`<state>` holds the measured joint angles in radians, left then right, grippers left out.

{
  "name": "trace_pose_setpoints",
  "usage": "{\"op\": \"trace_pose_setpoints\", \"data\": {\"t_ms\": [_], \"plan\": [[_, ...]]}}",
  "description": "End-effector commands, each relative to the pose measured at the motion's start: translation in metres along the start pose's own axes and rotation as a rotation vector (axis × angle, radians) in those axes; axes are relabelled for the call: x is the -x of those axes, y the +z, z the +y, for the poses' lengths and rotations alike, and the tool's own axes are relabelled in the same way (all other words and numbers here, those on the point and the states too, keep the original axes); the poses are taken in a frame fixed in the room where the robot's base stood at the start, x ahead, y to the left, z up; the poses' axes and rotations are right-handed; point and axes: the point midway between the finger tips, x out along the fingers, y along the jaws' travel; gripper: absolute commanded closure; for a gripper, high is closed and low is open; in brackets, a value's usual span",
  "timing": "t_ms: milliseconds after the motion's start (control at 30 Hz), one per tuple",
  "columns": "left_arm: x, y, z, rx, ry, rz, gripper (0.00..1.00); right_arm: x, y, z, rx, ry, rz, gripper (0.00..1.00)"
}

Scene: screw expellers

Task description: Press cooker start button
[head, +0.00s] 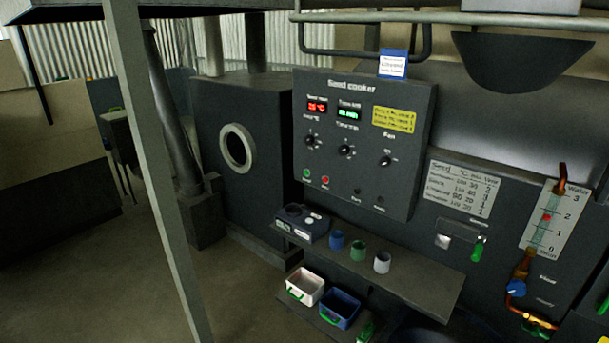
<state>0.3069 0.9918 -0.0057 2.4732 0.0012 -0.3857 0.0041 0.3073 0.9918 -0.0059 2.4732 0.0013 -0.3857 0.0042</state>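The seed cooker's control panel (350,200) faces me in the middle of the head view. It has a red display, a green display and several black knobs. At its lower left are a small green button (307,174) and a small red button (325,180), each with a label below too small to read. Two dark buttons or lamps sit to their right. Neither of my grippers is in view, and nothing covers the buttons.
Below the panel a shelf (415,283) holds a small scale (302,223) and blue, green and white cups. A white bin (305,287) and a blue bin (340,307) stand lower. A grey post (158,170) rises at the left. Piping with a blue valve (516,288) is at the right.

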Motion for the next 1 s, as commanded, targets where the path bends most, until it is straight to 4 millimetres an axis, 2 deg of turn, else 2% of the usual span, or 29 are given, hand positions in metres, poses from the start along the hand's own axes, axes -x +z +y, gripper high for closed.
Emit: {"op": "trace_pose_setpoints", "data": {"t_ms": [200, 267, 300, 467, 500, 1000], "plan": [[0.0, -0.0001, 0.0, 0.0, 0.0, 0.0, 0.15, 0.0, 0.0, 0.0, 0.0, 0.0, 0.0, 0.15], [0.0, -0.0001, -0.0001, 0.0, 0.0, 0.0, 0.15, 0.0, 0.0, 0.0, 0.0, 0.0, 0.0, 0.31], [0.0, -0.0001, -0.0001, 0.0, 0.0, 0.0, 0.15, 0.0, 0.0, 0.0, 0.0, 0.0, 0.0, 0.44], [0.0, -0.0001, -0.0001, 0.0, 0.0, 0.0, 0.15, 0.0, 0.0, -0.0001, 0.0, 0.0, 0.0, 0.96], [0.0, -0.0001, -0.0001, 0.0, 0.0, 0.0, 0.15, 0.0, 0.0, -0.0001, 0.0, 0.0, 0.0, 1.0], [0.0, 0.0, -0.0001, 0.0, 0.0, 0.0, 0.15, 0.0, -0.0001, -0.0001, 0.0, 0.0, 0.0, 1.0]]}}
